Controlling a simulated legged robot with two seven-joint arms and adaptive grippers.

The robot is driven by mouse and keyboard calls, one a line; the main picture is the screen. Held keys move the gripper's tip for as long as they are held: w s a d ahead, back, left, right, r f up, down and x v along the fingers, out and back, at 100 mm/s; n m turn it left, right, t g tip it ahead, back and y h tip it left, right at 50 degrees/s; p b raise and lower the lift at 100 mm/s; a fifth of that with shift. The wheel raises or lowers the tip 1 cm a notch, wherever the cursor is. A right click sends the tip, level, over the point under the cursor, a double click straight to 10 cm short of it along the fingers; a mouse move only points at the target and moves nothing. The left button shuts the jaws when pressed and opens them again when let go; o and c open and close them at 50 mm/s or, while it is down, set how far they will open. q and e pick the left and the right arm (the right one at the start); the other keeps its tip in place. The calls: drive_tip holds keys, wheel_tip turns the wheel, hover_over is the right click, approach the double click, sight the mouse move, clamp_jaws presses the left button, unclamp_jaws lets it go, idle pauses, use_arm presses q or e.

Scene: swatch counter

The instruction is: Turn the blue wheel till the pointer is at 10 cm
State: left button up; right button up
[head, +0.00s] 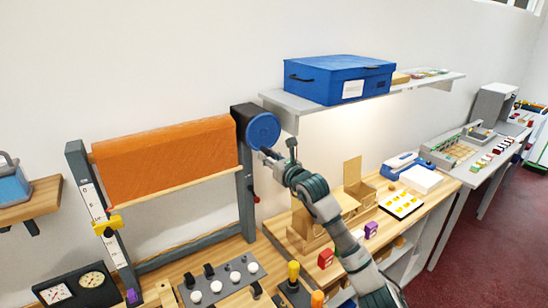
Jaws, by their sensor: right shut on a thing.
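The blue wheel (262,129) sits at the upper right end of a grey frame, beside a roll of orange cloth (165,160). My right gripper (267,153) is at the wheel's lower rim, shut on the wheel; its fingertips are small, so the exact grip is unclear. A white scale strip (94,202) runs down the frame's left post. A yellow pointer (106,225) sits across the strip, around its middle. The scale's numbers are too small to read. My left gripper is not in view.
A grey shelf (290,100) with a blue box (338,80) juts out just right of the wheel. Below, the wooden counter holds a panel of knobs (222,282), two dials (75,288) and a wooden stand (305,230). The wall behind the frame is bare.

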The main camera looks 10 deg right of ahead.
drive_tip(key=shift+a+f, duration=0.3)
drive_tip(key=shift+a, duration=0.15)
drive_tip(key=shift+s, duration=0.1)
clamp_jaws()
drive_tip(key=shift+a+r, duration=0.15)
drive_tip(key=shift+r, duration=0.1)
drive_tip(key=shift+s+a+r, duration=0.15)
drive_tip(key=shift+a+r, duration=0.35)
drive_tip(key=shift+r, duration=0.05)
unclamp_jaws()
drive_tip(key=o, duration=1.2)
drive_tip(key=shift+c, duration=0.2)
drive_tip(key=shift+s+d+f, duration=0.1)
drive_tip(key=shift+s, duration=0.05)
